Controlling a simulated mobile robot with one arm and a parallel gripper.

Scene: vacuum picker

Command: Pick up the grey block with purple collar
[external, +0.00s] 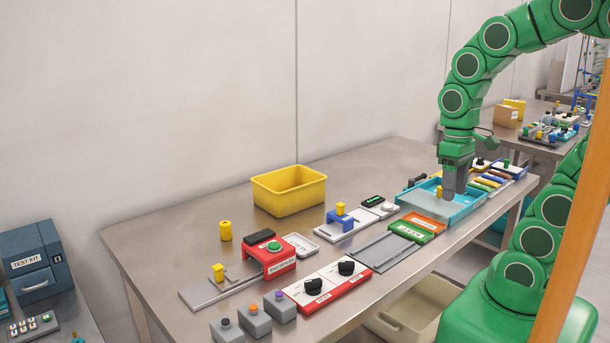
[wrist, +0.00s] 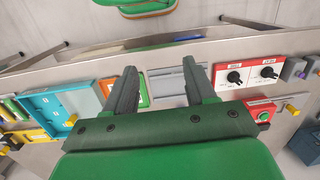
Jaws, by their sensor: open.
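The grey block with purple collar (external: 280,308) stands on the metal table near its front edge. It is the rightmost of three grey blocks there; the others have an orange top (external: 254,322) and a dark top (external: 227,331). In the wrist view a grey block with a purplish part (wrist: 291,69) shows at the right edge, outside the fingers. My gripper (external: 455,196) points down over the teal tray, far to the right of the block. In the wrist view my gripper (wrist: 160,85) has its fingers wide apart with nothing held between them.
A red panel with two black knobs (external: 327,284) lies just right of the block. The red bag sealer (external: 270,258) stands behind it. A grey slotted plate (external: 384,251), green and orange pieces (external: 414,230) and the teal tray (external: 468,206) lie further right. A yellow bin (external: 288,190) stands behind.

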